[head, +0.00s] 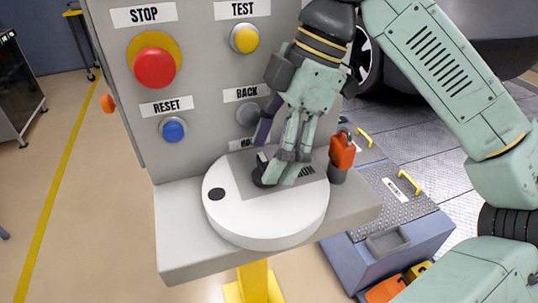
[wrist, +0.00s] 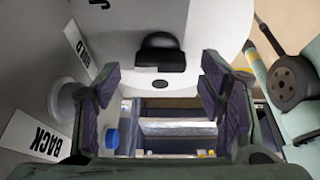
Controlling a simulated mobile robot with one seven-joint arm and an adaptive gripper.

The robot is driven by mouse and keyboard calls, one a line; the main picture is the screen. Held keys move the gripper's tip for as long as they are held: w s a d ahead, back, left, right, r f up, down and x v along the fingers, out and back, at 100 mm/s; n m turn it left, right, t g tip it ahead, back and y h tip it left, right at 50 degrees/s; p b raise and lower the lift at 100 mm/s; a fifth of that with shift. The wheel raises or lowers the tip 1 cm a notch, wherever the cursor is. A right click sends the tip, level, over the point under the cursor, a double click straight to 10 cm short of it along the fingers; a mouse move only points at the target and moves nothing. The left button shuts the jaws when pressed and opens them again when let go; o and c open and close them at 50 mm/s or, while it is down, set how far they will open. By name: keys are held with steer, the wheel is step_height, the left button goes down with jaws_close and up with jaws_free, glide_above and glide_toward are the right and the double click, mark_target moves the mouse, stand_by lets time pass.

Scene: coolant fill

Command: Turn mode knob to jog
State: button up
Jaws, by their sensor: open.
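A black mode knob (head: 261,173) stands on a round white base (head: 232,218) on the panel's ledge, partly hidden by my fingers. In the wrist view the knob (wrist: 160,50) shows as a dark raised grip, with a single letter near the top edge that looks like a J. The grey plate by the knob carries a partly covered label. My gripper (head: 276,163) is open over the base close to the knob. In the wrist view its fingertips (wrist: 160,72) are spread wide, with the knob centred between and beyond them; I see no clear contact.
The panel (head: 195,85) rises behind, with a red STOP button (head: 155,67), a TEST button (head: 245,39), a blue RESET button (head: 173,129) and a BACK button (head: 248,114) close to my gripper. An orange-and-black object (head: 341,151) stands just right of the base.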

steer(key=shift+a+f, duration=0.2)
steer(key=shift+f, duration=0.4)
steer(key=shift+c, duration=0.5)
jaws_close()
